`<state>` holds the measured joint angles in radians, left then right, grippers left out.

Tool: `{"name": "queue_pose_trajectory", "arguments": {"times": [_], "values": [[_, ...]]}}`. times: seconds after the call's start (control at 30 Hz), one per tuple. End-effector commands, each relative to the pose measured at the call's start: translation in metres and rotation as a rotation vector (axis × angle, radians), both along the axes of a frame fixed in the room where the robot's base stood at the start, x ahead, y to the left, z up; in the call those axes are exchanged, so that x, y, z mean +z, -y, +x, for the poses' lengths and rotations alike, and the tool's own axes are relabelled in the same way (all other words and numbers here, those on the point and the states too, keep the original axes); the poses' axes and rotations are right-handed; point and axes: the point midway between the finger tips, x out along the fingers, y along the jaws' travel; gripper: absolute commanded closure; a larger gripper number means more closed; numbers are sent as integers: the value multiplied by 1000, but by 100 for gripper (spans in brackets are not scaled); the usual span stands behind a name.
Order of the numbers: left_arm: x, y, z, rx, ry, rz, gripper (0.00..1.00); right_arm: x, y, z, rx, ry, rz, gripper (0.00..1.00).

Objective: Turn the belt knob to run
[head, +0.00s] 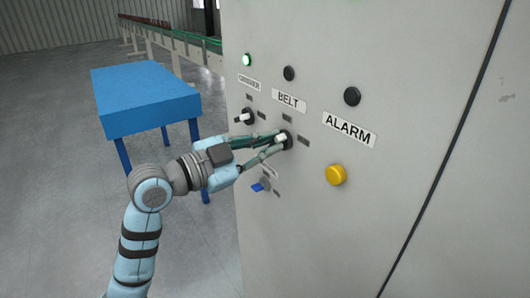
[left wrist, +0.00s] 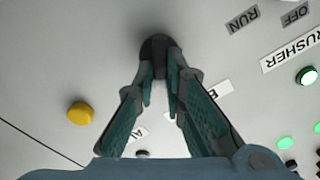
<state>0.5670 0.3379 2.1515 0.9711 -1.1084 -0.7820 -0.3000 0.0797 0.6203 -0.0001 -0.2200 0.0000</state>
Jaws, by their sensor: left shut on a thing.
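The belt knob (head: 283,140) is on the grey panel below the BELT label (head: 288,101). It has a dark round base and a pale handle. My left gripper (head: 280,141) is shut on its handle, one finger on each side. In the left wrist view, the knob's dark base (left wrist: 156,46) shows just beyond the fingertips of my left gripper (left wrist: 161,76). The fingers partly hide the handle, and I cannot tell which setting it points to. The lamp (head: 289,74) above the BELT label is dark. My right gripper is out of view.
The CRUSHER knob (head: 247,116) sits left of the belt knob, under a lit green lamp (head: 246,60). A yellow button (head: 336,174) is below the ALARM label. A blue-handled control (head: 258,187) sits below the gripper. A blue table (head: 145,90) stands left of the panel.

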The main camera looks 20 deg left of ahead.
Motion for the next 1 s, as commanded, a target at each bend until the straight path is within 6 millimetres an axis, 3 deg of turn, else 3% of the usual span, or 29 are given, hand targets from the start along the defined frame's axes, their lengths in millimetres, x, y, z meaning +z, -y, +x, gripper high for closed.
{"name": "queue_pose_trajectory", "arguments": {"times": [0.5, 1.0], "values": [[-5, 1, 0, 0, 224, 279, 100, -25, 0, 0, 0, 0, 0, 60], [-3, 1, 0, 1, 270, 333, 100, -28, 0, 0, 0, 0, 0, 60]]}}
